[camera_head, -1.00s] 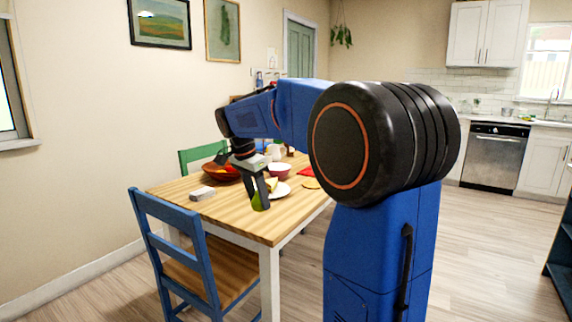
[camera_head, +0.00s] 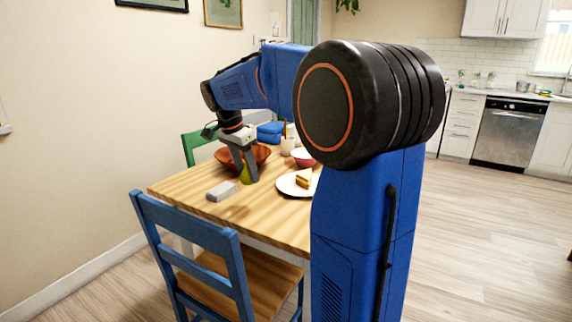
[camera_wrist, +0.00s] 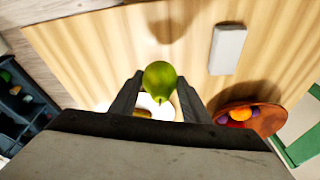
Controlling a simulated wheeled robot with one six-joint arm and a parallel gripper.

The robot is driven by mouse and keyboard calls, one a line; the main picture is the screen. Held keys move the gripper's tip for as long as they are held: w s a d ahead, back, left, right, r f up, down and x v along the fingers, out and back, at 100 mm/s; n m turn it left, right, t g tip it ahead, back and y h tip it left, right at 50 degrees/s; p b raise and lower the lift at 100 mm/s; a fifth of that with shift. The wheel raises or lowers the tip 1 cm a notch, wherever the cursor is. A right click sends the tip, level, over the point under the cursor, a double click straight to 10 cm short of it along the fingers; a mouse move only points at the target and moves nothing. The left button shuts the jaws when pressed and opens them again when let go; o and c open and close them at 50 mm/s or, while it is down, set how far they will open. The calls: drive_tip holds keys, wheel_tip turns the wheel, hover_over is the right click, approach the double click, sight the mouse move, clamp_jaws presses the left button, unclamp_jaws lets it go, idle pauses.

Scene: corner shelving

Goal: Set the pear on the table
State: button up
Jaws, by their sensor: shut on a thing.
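The green pear (camera_head: 245,175) is between the fingers of my gripper (camera_head: 242,168), over the left part of the wooden table (camera_head: 275,222). In the wrist view the pear (camera_wrist: 159,79) sits between the two dark fingertips of my gripper (camera_wrist: 160,90), which is shut on it. The pear is at or just above the tabletop in the head view; I cannot tell if it touches.
A grey-white block (camera_head: 221,191) lies left of the pear. A brown bowl (camera_head: 262,154) with fruit stands behind the gripper. A white plate (camera_head: 287,186) with a cake slice (camera_head: 303,180) is to the right. A blue chair (camera_head: 190,235) stands at the near edge.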

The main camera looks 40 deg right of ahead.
sight(242, 178)
wheel_tip(242, 178, down, 9)
idle(0.5)
drive_tip(key=o, duration=1.1)
drive_tip(key=shift+f, duration=0.1)
drive_tip(key=v, duration=1.2)
drive_tip(key=shift+s, duration=0.1)
drive_tip(key=shift+s, duration=0.1)
